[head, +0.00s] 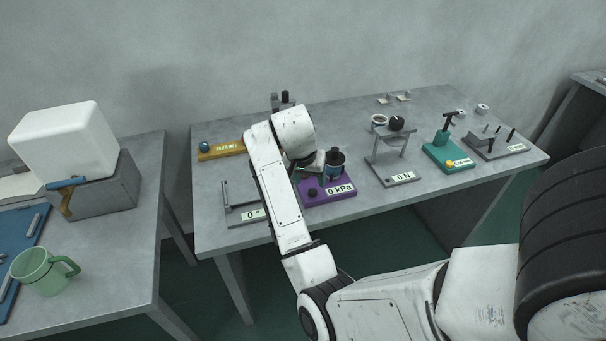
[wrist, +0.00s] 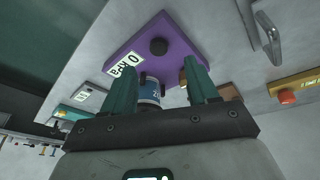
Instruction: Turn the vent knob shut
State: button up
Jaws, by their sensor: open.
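A purple base (head: 335,190) with a "0 kPa" label stands on the middle table, and it also shows in the wrist view (wrist: 185,40). A round black knob (head: 312,192) sits on it and shows clearly in the wrist view (wrist: 158,46); I cannot tell its turned position. A blue and black canister (head: 335,162) stands at the base's back; it also shows in the wrist view (wrist: 150,90), seen between the fingers. My gripper (wrist: 162,68) has its teal fingers apart, with the knob ahead of the tips, not touched. In the head view my arm partly hides the gripper.
A grey lever fixture (head: 240,212) is left of the purple base, with a yellow fixture (head: 222,149) behind. A "0 N" stand (head: 395,175) and a teal fixture (head: 450,155) are to the right. A green mug (head: 42,272) stands on the left table.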

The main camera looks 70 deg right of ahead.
jog(key=w+d+r+m+y+b, duration=0.4)
jog(key=w+d+r+m+b, duration=0.15)
jog(key=d+m, duration=0.3)
jog(key=shift+m, duration=0.35)
jog(key=f, duration=0.6)
jog(key=s+f, duration=0.1)
jog(key=f, duration=0.3)
jog(key=shift+a, duration=0.4)
jog(key=c, duration=1)
jog(key=shift+p, duration=0.4)
jog(key=shift+c, duration=0.2)
